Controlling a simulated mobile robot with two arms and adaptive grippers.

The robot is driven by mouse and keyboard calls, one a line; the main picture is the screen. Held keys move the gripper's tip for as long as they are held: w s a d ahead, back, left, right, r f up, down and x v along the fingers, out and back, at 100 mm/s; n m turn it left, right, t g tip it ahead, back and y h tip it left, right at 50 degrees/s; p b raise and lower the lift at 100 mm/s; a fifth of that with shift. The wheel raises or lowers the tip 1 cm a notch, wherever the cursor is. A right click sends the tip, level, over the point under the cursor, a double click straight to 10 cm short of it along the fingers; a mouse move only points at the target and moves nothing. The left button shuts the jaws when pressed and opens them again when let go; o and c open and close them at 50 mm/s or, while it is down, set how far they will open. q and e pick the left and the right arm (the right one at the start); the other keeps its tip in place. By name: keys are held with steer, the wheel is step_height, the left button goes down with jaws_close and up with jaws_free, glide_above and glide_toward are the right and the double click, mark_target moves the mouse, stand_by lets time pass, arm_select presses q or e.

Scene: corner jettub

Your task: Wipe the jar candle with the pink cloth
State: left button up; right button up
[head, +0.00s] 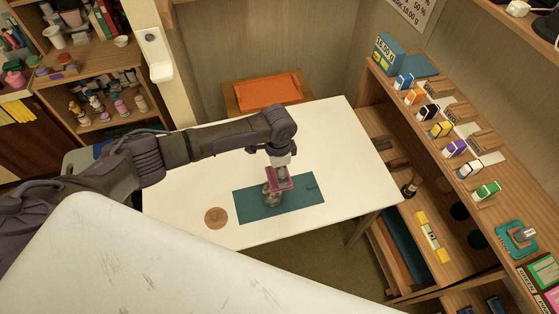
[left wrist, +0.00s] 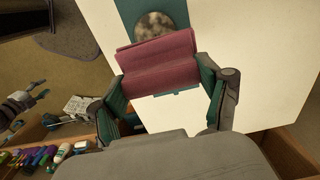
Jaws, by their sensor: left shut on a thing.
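The pink cloth (head: 279,182) is folded and held in my left gripper (head: 281,172), above the teal mat (head: 305,193). In the left wrist view the cloth (left wrist: 158,64) spans between the two fingers of the gripper (left wrist: 163,78). The jar candle (head: 270,196), mottled grey-brown, stands on the mat just beside and partly under the cloth. Its round top (left wrist: 154,25) shows past the cloth's edge in the left wrist view; the cloth hides part of it. I cannot tell whether cloth and jar touch.
A round wooden coaster (head: 216,217) lies on the white table (head: 340,140) left of the mat. An orange-topped stool (head: 267,91) stands behind. Wooden shelves with small boxes (head: 441,129) line the right side. The table's right part is clear.

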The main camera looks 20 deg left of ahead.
arm_select(q)
step_height(320, 180, up, 2)
steer(key=shift+r+p, duration=0.15)
steer(key=shift+p, duration=0.7)
steer(key=shift+s, duration=0.1)
arm_select(e)
steer(key=shift+d+r, duration=0.35)
steer(key=shift+r, duration=0.25)
steer(key=shift+d+r, duration=0.3)
steer(key=shift+r, duration=0.3)
